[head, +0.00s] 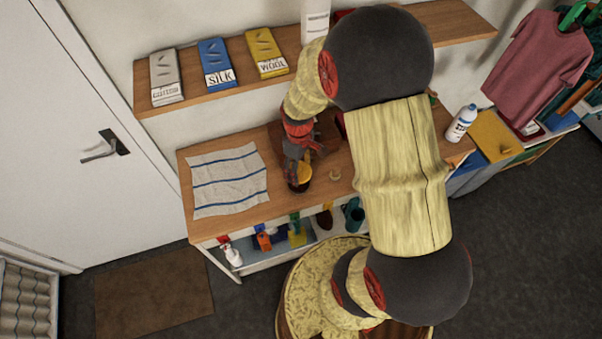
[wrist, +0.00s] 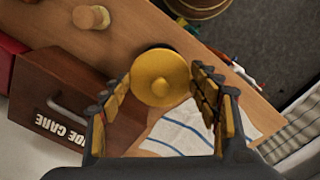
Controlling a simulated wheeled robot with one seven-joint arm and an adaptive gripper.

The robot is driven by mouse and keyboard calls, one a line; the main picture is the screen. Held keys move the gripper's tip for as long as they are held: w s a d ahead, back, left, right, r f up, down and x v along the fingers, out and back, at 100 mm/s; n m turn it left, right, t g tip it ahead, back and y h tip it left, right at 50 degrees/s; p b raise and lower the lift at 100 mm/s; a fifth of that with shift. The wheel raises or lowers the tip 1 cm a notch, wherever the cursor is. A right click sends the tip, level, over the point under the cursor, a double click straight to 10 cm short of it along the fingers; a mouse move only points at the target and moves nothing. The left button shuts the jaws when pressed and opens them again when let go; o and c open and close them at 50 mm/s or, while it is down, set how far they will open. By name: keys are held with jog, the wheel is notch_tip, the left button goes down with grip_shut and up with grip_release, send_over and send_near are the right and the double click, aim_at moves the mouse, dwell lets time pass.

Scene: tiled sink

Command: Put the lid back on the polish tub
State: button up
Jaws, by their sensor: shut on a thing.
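The lid (wrist: 160,77) is a round yellow disc with a raised middle. My gripper (wrist: 160,72) is shut on its edges, one finger on either side in the wrist view. In the head view my gripper (head: 299,160) points down at the workbench, with the yellow lid (head: 304,171) at its fingertips. The polish tub (head: 299,186) is a small dark round tub standing right below the lid, mostly hidden by it. A thin dark rim shows behind the lid in the wrist view. I cannot tell whether the lid touches the tub.
A brown box marked SHOE CARE (wrist: 75,105) stands close beside my gripper. A small pale wooden piece (head: 334,174) lies right of the tub. A striped cloth (head: 228,180) covers the bench's left. A shelf (head: 200,97) with packets hangs above. The bench's front edge is near the tub.

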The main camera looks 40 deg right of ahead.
jog(key=shift+a+f+b, duration=0.15)
jog(key=shift+f+b, duration=0.25)
jog(key=shift+f, duration=0.15)
jog(key=shift+f+b, duration=1.8)
jog(key=shift+f, duration=0.8)
jog(key=shift+f, duration=0.15)
dwell(0.4)
jog(key=o, duration=1)
jog(key=shift+o, duration=0.4)
jog(key=o, duration=0.4)
